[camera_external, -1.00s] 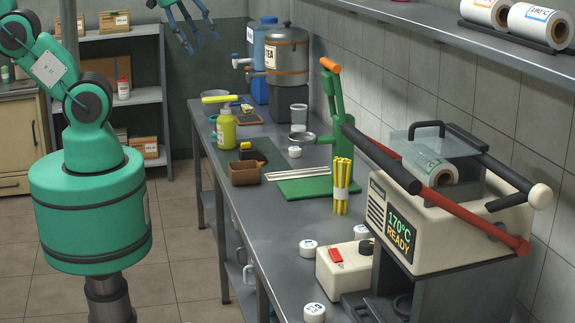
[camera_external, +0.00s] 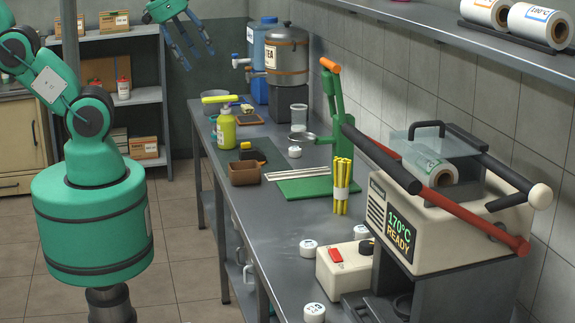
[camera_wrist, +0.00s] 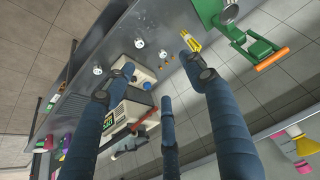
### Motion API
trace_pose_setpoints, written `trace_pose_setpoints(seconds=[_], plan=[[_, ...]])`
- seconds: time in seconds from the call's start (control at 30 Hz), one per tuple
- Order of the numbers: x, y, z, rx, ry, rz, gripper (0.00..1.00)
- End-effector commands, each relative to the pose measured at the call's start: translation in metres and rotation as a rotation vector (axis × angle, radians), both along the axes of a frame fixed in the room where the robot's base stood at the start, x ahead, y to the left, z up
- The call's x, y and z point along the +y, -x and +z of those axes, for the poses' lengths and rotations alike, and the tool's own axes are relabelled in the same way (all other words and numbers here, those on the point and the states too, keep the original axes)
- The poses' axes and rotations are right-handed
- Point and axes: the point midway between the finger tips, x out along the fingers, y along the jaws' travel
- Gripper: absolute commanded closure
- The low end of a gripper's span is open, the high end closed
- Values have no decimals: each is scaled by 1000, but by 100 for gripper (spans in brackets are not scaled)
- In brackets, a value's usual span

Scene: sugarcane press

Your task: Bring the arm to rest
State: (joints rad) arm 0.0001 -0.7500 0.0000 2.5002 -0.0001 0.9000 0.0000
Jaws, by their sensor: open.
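My gripper (camera_external: 188,48) hangs in the air at the top of the external view, left of the far end of the steel counter (camera_external: 273,225). Its dark blue fingers are spread apart and hold nothing. In the wrist view the open fingers (camera_wrist: 165,90) reach up from the bottom over the counter. The green hand press (camera_external: 334,105) with an orange handle stands on the counter. The bundle of yellow canes (camera_external: 342,186) stands upright beside the green board (camera_external: 305,188). The cup sealing machine (camera_external: 430,222) reads 170°C READY.
A tea dispenser (camera_external: 287,55) and a blue container (camera_external: 261,50) stand at the counter's far end. A yellow-green bottle (camera_external: 226,130) and a brown box (camera_external: 244,173) are on the counter. A wall shelf (camera_external: 455,45) runs above at right. A shelving rack (camera_external: 145,96) stands behind.

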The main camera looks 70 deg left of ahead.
Motion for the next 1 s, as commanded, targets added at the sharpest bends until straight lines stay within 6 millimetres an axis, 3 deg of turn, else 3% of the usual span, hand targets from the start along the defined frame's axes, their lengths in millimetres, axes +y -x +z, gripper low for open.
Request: trace_pose_setpoints(seconds=[0.03,0.1,0.33,1.0], plan=[[0,0,-16,0,0,0,45],[0,0,-27,0,0,0,45],[0,0,-54,0,0,0,45],[0,0,-58,0,0,0,45]])
